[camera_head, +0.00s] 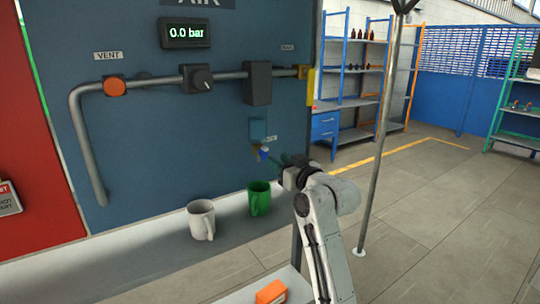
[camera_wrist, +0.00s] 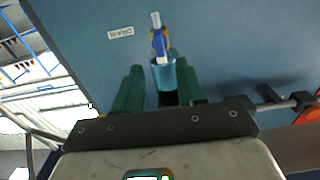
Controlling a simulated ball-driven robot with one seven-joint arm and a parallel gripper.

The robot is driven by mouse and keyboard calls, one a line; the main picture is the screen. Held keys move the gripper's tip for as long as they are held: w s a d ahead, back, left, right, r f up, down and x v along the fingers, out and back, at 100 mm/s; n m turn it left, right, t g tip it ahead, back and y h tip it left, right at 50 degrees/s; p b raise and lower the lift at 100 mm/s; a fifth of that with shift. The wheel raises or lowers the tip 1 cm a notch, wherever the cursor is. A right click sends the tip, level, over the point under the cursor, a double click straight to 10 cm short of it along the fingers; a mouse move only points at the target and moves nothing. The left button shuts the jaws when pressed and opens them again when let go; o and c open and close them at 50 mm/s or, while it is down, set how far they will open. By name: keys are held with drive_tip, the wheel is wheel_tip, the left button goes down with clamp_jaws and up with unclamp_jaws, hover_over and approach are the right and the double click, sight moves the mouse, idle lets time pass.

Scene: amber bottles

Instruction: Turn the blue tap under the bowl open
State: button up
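The bowl (camera_head: 258,130) is a small blue cup-shaped part on the dark blue panel. The blue tap (camera_head: 264,153) with a brass-coloured body sits just under it. My gripper (camera_head: 274,161) is close to the tap, at its right in the head view. The wrist view looks upside down: the blue tap (camera_wrist: 160,44) is just beyond the fingertips, and the translucent bowl (camera_wrist: 163,74) shows between the green fingers. The fingers of my gripper (camera_wrist: 160,66) are apart with nothing gripped. I cannot tell whether they touch the tap or bowl.
A grey pole (camera_head: 385,120) stands at right. An orange box (camera_head: 271,292) is in front.

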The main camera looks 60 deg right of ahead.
sight(267, 154)
drive_tip(key=shift+p+x, duration=0.4)
drive_tip(key=shift+x, duration=2.4)
drive_tip(key=shift+a, duration=0.1)
drive_tip(key=shift+c, duration=0.2)
clamp_jaws()
